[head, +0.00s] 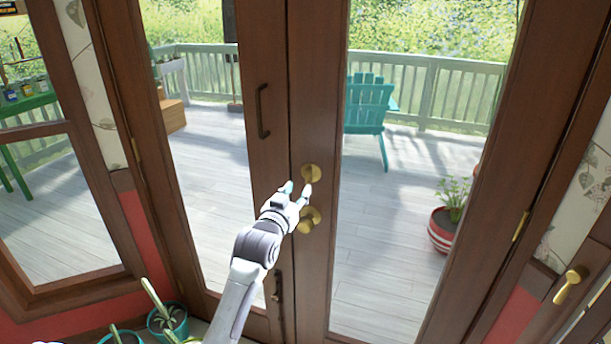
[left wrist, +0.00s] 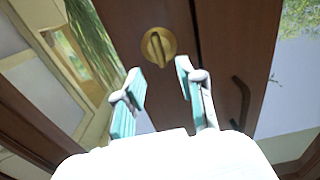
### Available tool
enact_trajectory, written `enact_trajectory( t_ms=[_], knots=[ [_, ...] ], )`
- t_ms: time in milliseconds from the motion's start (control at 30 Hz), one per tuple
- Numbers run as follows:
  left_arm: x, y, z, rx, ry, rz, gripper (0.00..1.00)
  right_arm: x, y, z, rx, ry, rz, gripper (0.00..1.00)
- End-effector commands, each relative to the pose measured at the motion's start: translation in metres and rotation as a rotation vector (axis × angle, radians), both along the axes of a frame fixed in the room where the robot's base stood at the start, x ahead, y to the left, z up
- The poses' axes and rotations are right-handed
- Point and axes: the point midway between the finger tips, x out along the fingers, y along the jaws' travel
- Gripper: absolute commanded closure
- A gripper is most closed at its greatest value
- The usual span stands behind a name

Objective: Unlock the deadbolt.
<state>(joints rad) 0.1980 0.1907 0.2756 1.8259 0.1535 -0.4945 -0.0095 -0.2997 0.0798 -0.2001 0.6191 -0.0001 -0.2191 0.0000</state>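The brass deadbolt (head: 311,173) sits on the brown wooden door, above a brass knob (head: 308,219). My left gripper (head: 298,189) is just in front of the door, close below and left of the deadbolt. In the left wrist view the deadbolt's round plate and raised thumb turn (left wrist: 157,46) lie just beyond the fingertips, roughly centred between them. The left gripper (left wrist: 160,76) is open, with its teal-padded fingers apart and nothing between them. I cannot tell whether the fingertips touch the plate. My right gripper is not in view.
The glazed double door has a dark pull handle (head: 263,111) on its left leaf. Outside are a deck with a teal chair (head: 368,108) and a striped pot (head: 440,230). Potted plants (head: 166,318) stand at lower left. A brass lever (head: 570,285) is at right.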

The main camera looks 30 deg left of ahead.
Motion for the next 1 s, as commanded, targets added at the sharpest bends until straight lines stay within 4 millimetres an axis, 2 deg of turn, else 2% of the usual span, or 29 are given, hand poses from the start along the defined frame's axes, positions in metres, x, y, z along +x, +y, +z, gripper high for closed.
enact_trajectory(
  t_ms=[100,300,500,767,1000],
  knots=[
    [0.026,0.006,0.002,-0.001,0.0,-0.001,0.61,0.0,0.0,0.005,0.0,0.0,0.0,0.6],
    [0.054,0.013,0.001,0.0,0.001,-0.001,0.61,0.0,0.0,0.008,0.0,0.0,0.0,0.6],
    [0.065,0.015,0.0,0.0,0.0,-0.001,0.61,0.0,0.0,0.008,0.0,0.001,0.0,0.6],
    [0.066,0.015,0.0,0.0,0.0,-0.001,0.61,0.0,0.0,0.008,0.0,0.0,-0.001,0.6],
    [0.065,0.015,0.0,0.0,0.0,-0.001,1.0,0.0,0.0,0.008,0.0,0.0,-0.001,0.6]
  ],
)
